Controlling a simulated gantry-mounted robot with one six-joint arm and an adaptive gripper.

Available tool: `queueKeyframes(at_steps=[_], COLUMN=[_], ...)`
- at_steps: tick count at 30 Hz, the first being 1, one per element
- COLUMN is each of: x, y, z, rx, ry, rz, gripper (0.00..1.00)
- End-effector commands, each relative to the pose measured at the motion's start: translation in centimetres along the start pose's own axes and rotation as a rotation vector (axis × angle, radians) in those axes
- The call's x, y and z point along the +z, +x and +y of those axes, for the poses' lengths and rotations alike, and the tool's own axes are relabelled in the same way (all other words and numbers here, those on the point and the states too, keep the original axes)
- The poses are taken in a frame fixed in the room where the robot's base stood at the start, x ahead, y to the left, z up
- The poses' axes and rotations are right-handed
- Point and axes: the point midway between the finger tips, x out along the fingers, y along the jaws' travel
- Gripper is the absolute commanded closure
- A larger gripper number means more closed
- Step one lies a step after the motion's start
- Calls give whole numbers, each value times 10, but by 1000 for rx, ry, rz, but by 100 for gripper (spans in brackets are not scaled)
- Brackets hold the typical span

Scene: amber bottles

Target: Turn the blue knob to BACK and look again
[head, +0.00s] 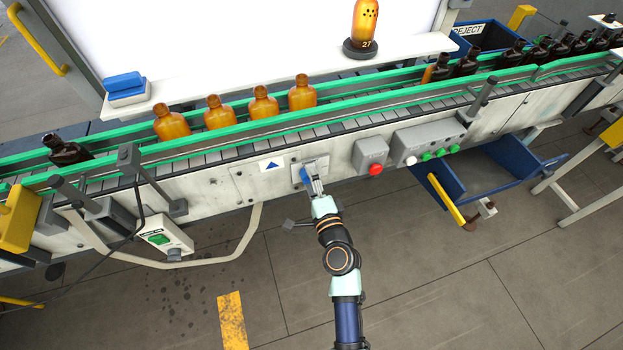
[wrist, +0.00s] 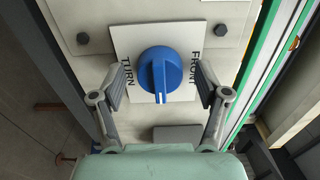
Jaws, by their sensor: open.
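The blue knob (wrist: 160,72) sits on a white plate (wrist: 129,40) on the conveyor's front panel. In the wrist view the plate reads TURN at left and FRONT at right; BACK is not readable. The knob's raised ridge, with a pale line, points down in that view. My gripper (wrist: 160,88) is open, one finger on each side of the knob; I cannot tell contact. In the head view my gripper (head: 315,184) partly covers the knob (head: 304,177). A lit amber bottle (head: 365,24) with dark specks stands on a dark round base (head: 361,48) marked 27.
Several amber bottles (head: 220,113) stand on the conveyor (head: 340,115) between green rails. Dark bottles stand at right. A red button (head: 376,169) and a grey box with green buttons (head: 430,143) lie right of the knob. A blue drawer (head: 450,191) juts out below.

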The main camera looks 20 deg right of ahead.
Motion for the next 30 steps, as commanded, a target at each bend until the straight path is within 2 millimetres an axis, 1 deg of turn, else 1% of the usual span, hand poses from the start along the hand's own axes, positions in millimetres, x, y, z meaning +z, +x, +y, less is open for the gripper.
queueKeyframes(at_steps=[2,5,8,12,15,18,22,30], x=[0,0,0,0,0,-1,0,0], y=[-2,-14,-36,-73,-95,-110,-120,-120], z=[0,1,1,1,1,1,0,0], rx=[0,0,1,2,2,1,0,0], ry=[0,0,-1,0,1,1,0,0], rz=[0,1,1,2,2,2,0,0], gripper=[25,25,25,25,25,25,25,25])
